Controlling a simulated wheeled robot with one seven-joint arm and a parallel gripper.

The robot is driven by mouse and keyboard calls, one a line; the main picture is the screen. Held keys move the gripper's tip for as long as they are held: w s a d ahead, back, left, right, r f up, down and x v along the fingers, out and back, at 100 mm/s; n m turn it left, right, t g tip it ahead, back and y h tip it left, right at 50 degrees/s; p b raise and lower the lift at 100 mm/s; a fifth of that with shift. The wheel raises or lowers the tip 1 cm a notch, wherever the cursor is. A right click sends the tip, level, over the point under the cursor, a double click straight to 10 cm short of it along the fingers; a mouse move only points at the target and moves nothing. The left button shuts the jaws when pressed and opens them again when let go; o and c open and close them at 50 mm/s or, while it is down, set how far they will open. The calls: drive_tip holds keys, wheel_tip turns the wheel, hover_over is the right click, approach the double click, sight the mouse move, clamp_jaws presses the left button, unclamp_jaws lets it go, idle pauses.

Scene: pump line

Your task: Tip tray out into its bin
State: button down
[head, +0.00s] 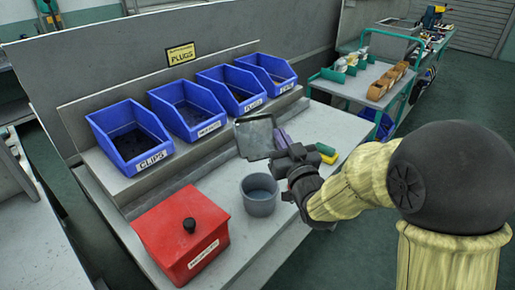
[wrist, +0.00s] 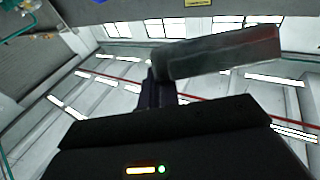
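A grey, shallow tray (head: 254,136) is raised above the bench in front of the blue bins, tipped steeply with a flat face toward the head camera. I see no parts on that face. My gripper (head: 276,152) is at its right edge and appears shut on it. In the wrist view the tray (wrist: 225,53) shows as a dark slab beyond the finger (wrist: 157,92). The blue bins stand in a row: the clips bin (head: 154,158) at left, a second bin (head: 210,129), a third with a plugs label (head: 254,101), and a fourth (head: 291,83) at right.
A yellow PLUGS sign (head: 181,54) is on the back panel. A red lidded box (head: 181,236) and a grey round pot (head: 259,205) stand on the bench front. A green and yellow item (head: 327,153) lies right of my gripper. A trolley (head: 345,88) stands beyond.

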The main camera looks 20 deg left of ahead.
idle(0.3)
drive_tip(key=shift+r, duration=0.1)
drive_tip(key=r+p, duration=0.1)
drive_tip(key=p, duration=0.2)
drive_tip(key=shift+g+h, duration=0.4)
drive_tip(key=g+p, duration=0.1)
drive_tip(key=p, duration=0.2)
drive_tip(key=shift+r+h, duration=0.35)
drive_tip(key=shift+h, duration=0.05)
drive_tip(key=shift+p, duration=0.45)
drive_tip(key=shift+f, duration=0.3)
